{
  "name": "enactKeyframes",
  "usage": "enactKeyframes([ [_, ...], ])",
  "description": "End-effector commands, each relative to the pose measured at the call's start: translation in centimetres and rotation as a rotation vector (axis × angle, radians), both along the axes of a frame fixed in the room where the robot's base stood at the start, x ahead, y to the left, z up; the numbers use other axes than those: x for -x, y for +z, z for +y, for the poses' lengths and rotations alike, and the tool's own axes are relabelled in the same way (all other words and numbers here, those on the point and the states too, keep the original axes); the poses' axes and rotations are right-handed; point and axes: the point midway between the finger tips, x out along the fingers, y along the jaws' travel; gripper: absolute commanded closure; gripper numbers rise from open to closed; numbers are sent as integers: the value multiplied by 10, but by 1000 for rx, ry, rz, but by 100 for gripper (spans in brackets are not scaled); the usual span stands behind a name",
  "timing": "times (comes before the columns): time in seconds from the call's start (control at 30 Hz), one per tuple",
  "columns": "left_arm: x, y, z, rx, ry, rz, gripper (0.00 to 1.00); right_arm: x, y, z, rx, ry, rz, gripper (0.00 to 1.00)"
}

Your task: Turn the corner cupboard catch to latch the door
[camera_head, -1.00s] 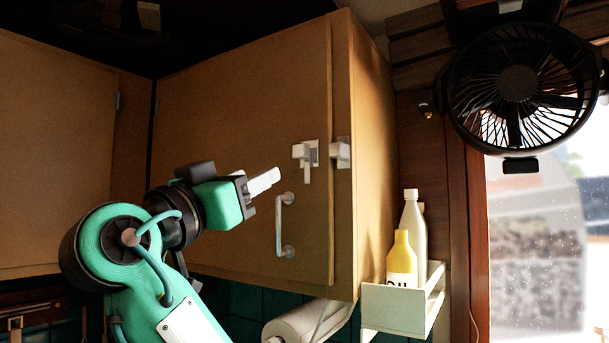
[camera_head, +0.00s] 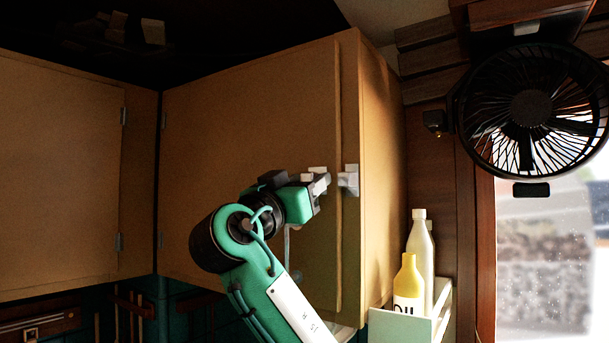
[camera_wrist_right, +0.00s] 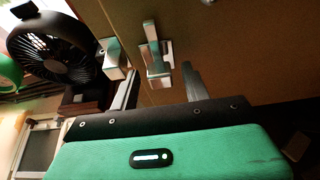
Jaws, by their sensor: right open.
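The catch (camera_head: 317,170) is a pale metal piece on the cupboard door (camera_head: 250,120), near its right edge. In the head view my right gripper covers most of it. In the right wrist view the catch (camera_wrist_right: 156,58) shows clearly, its lever pointing to the top of the picture, not across to the keeper. The keeper (camera_head: 349,180) is a pale block on the frame just right of the door; it also shows in the wrist view (camera_wrist_right: 113,56). My right gripper (camera_head: 322,184) is open and empty, its fingers spread either side of the catch; contact cannot be told. My left gripper is out of view.
The door's bar handle (camera_head: 287,245) is partly hidden behind my right arm. A white rack (camera_head: 400,325) with a yellow bottle (camera_head: 408,285) and a white bottle (camera_head: 420,240) is at right. A black fan (camera_head: 530,110) hangs at upper right.

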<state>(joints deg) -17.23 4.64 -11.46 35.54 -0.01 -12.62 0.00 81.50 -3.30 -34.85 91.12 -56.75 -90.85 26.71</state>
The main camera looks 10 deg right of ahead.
Motion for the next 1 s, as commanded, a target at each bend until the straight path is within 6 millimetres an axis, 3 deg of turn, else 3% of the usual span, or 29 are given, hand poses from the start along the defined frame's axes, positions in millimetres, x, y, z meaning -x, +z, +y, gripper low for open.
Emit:
enactKeyframes([
  [0.27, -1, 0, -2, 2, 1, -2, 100, -1, 0, 0, 0, 0, 0, 55],
  [0.4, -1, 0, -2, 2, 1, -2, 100, -1, 0, 0, 0, 0, 0, 82],
  [0.5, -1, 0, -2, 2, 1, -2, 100, -1, 0, 0, 0, 0, 0, 97],
  [0.77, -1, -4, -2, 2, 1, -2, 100, 0, -2, -1, 15, 0, 17, 97],
  [1.0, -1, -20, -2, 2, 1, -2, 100, 0, -4, 0, 96, 4, 99, 97],
])
